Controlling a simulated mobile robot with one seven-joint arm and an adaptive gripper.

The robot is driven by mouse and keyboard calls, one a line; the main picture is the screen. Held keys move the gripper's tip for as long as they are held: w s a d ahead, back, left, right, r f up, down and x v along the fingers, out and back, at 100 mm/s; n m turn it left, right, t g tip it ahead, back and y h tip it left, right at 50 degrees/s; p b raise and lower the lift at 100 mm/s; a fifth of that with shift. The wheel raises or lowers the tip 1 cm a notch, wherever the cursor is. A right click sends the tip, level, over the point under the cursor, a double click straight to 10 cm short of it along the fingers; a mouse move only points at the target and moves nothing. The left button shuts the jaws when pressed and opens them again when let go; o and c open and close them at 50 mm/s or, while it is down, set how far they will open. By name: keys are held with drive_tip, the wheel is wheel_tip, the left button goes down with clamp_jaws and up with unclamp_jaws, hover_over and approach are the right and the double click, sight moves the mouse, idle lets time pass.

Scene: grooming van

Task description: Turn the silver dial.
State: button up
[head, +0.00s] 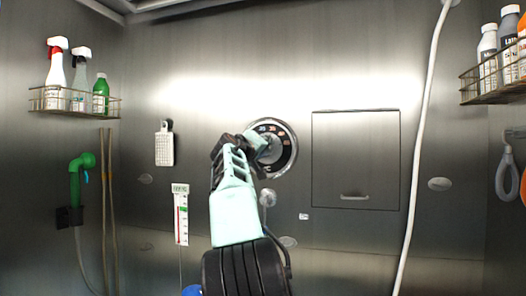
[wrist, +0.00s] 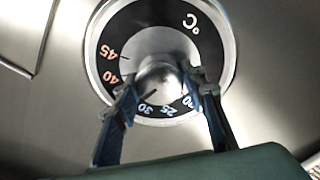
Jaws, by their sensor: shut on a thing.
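The silver dial (wrist: 158,82) is a round metal knob with a dark pointer line, seen in the wrist view. It sits at the centre of a black temperature ring (wrist: 137,22) marked in °C, with white and orange numbers.
A closed wall panel with a handle (head: 355,196) is right of the dial. A white hose (head: 423,130) hangs at right. Bottle racks (head: 75,112) are on the side walls.

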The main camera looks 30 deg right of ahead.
idle(0.5)
drive_tip(key=o, duration=1.2)
drive_tip(key=shift+c, duration=0.2)
drive_tip(key=shift+s+a, duration=0.1)
drive_tip(key=shift+a, duration=0.05)
drive_tip(key=v, duration=1.1)
drive_tip(key=shift+s+a, duration=0.25)
